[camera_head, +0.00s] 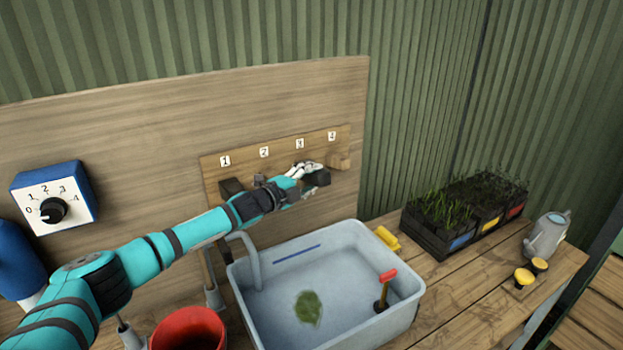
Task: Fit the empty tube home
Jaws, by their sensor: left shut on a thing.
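My left gripper (312,174) is at the wooden strip (213,170) with labels 1 to 4, just below label 3 (299,143). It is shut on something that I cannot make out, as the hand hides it. A dark block (232,187) sits under label 1, and a small dark part (260,180) shows under label 2. A bent grey pipe (248,258) hangs into the left of the tub. I cannot tell any tube as the empty one. My right gripper is not in view.
A pale tub (345,332) holds water, a green leaf (308,308) and a red-handled thing (387,276). A red bucket (188,330), a dial box (53,200), a plant crate (428,237) and a grey watering can (546,236) stand around. Some bench is clear right of the tub.

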